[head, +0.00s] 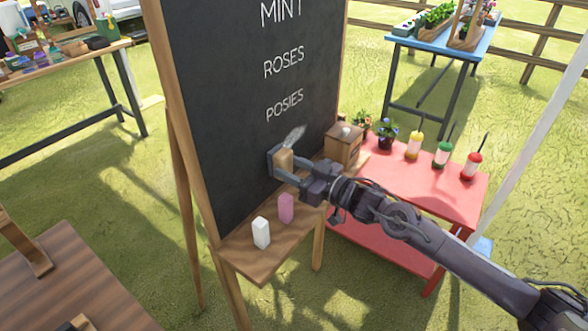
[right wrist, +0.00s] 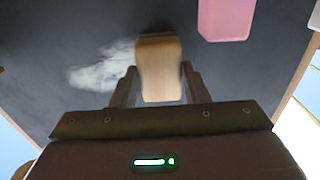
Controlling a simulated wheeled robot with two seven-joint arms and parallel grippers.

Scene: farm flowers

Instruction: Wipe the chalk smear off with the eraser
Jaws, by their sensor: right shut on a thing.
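A blackboard (head: 222,130) on a wooden easel carries white lettering. A pale chalk smear (head: 294,135) is on the board just below the word POSIES; in the right wrist view it is a white cloudy patch (right wrist: 98,75) left of the eraser. My right gripper (head: 283,163) is shut on the wooden-backed eraser (right wrist: 159,68) and holds it at the board, just below the smear. Whether the eraser touches the board I cannot tell. My left gripper is not in view.
On the easel's ledge (head: 255,262) stand a white chalk block (head: 261,232), a pink chalk block (head: 286,208) and a wooden box (head: 343,146). A red table (head: 425,192) with bottles and potted plants stands to the right.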

